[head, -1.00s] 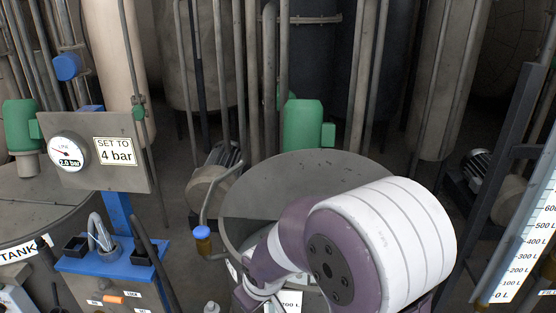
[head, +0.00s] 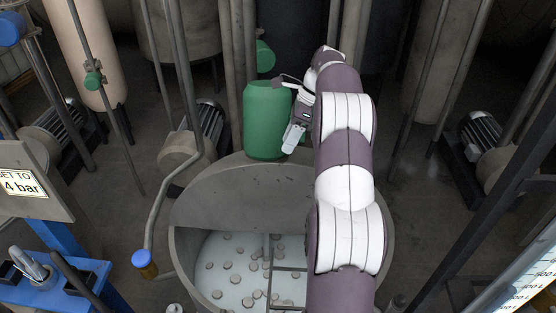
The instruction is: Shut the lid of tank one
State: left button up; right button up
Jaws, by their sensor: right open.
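An open round grey tank (head: 182,246) stands at the lower middle of the head view. Pale liquid with several small round pieces floating shows inside it. Its grey lid (head: 250,190) appears to stand raised at the far side, curved edge up; my right arm covers its right part. No tank number is readable on it now. My right gripper (head: 284,115) is open and empty beyond the lid's top edge, beside the green motor (head: 262,132); I cannot tell whether it touches the motor. My left gripper is out of view.
A bent pipe with a blue cap (head: 142,259) rises left of the tank. Vertical pipes and motors crowd the back. A slanted dark post (head: 470,210) stands at right.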

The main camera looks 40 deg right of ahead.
jog(key=shift+w+a+f+p, duration=0.1)
jog(key=shift+a+f+p, duration=0.3)
jog(key=shift+a+f, duration=0.45)
jog(key=x, duration=0.2)
jog(key=p+x, duration=0.1)
jog(key=d+x, duration=0.1)
jog(key=x, duration=0.1)
jog(key=shift+w+f, duration=0.2)
jog(key=shift+f, duration=0.4)
jog(key=c, duration=0.4)
jog(key=shift+w+d+f, duration=0.1)
jog(key=shift+d, duration=0.1)
grip_shut()
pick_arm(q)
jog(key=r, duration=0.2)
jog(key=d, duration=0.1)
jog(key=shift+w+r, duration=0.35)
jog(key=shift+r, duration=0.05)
